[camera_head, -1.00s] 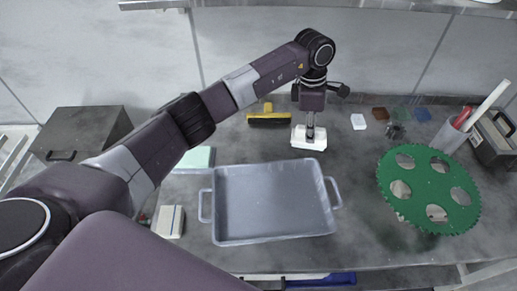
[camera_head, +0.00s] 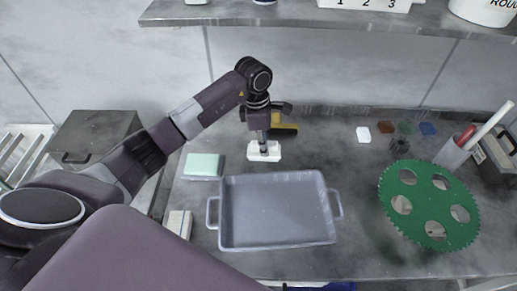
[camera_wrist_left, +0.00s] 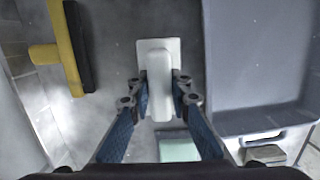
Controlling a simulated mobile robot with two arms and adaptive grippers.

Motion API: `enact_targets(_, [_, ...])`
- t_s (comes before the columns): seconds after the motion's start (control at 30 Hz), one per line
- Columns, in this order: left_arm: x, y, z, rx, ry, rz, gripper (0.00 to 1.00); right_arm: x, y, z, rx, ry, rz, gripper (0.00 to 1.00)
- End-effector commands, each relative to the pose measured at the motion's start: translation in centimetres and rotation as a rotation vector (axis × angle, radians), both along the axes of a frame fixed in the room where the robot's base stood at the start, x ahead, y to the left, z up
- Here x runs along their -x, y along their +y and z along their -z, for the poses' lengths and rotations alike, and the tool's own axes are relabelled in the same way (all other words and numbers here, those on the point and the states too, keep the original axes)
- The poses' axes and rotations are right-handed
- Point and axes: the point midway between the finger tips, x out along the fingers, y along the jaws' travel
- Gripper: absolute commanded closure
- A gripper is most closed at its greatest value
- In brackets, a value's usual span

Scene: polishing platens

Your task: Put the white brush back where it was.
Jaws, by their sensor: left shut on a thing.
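The white brush (camera_head: 264,152) is held at its handle by my left gripper (camera_head: 263,136), behind the grey tray. In the left wrist view, the fingers of my left gripper (camera_wrist_left: 161,92) are shut on either side of the handle of the white brush (camera_wrist_left: 158,52), whose pale block points away from me. I cannot tell whether its underside touches the table or hangs just above it. A yellow brush with dark bristles (camera_head: 286,129) lies behind and to the right, partly hidden by my gripper; it shows in the left wrist view (camera_wrist_left: 60,52). My right gripper is not in view.
The grey tray (camera_head: 228,232) stands empty in front. A mint-green block (camera_head: 203,165) lies left of the brush. A green toothed disc (camera_head: 429,232), a tool holder (camera_head: 450,155) and several small coloured pads are at right. A shelf (camera_head: 300,22) runs above the back.

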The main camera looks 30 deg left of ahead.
Motion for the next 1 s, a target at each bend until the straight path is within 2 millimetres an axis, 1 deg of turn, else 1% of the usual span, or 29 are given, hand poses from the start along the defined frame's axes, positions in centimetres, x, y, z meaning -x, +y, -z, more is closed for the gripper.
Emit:
enact_targets(0.07, [0.2, 0.5, -0.1, 0.001, 0.000, -0.001, 1.00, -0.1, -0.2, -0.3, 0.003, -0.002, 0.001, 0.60])
enact_targets(0.17, [0.9, 1.7, -0.2, -0.001, 0.000, -0.001, 1.00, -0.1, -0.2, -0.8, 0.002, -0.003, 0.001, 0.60])
enact_targets(0.3, [0.9, 1.5, 2.1, 0.003, 0.003, -0.001, 1.00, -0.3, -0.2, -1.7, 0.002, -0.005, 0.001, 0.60])
enact_targets(0.4, [0.8, 1.6, 3.2, 0.002, 0.000, 0.000, 1.00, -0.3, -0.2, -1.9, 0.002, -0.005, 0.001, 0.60])
enact_targets(0.67, [0.7, 1.6, 3.5, 0.000, -0.002, 0.001, 1.00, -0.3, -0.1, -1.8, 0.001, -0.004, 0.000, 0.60])
enact_targets(0.83, [0.8, 1.6, 4.1, -0.001, -0.002, 0.001, 1.00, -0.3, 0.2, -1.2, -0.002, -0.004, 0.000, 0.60])
enact_targets(0.87, [0.8, 1.6, 3.9, 0.000, -0.001, 0.001, 0.79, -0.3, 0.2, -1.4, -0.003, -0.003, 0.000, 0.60])
enact_targets(1.0, [0.8, 1.6, 3.9, 0.000, -0.001, 0.001, 0.65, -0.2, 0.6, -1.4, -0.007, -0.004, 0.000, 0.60])
